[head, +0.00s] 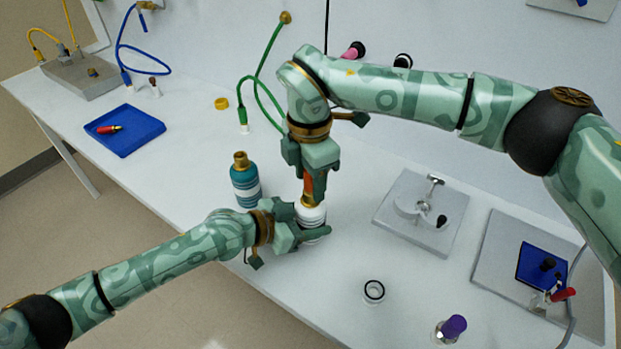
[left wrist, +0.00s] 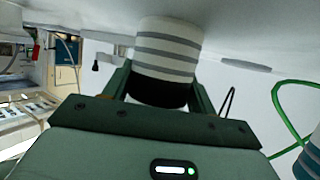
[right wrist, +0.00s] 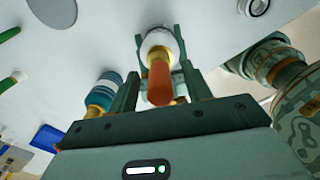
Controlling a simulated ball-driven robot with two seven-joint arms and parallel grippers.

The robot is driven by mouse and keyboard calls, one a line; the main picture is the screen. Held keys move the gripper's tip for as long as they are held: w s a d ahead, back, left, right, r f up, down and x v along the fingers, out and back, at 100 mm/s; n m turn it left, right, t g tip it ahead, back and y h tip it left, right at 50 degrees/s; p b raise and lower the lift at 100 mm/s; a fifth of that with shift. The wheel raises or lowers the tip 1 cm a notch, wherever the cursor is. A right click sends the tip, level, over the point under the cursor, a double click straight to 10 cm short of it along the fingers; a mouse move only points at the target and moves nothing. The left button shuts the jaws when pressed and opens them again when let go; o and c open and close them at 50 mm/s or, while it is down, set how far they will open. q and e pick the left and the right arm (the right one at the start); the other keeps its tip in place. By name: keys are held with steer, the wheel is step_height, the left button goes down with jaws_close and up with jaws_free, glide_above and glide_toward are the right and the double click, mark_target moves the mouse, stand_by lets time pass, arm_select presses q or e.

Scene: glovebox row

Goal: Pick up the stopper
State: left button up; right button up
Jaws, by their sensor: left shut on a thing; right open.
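The stopper (head: 308,186) is orange-red and stands upright on the neck of a white bottle with grey bands (head: 310,214). In the right wrist view the stopper (right wrist: 159,84) lies between the fingers of my right gripper (right wrist: 158,88). That gripper (head: 309,178) is open, pointing down from above, and its fingers hide part of the stopper in the head view. My left gripper (head: 312,232) is shut on the white bottle from the side, low on its body. The bottle also shows between its fingers in the left wrist view (left wrist: 168,50).
A teal bottle with a brass top (head: 244,182) stands just left of the white bottle. A grey plate with a metal fitting (head: 388,208) is to the right. A black-and-white ring (head: 374,291) and a purple-capped vial (head: 452,328) are near the front. A blue tray (head: 143,138) is far left.

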jaws_close()
step_height(320, 180, up, 17)
stand_by(1.0)
arm_select(q)
steer(key=o, duration=1.2)
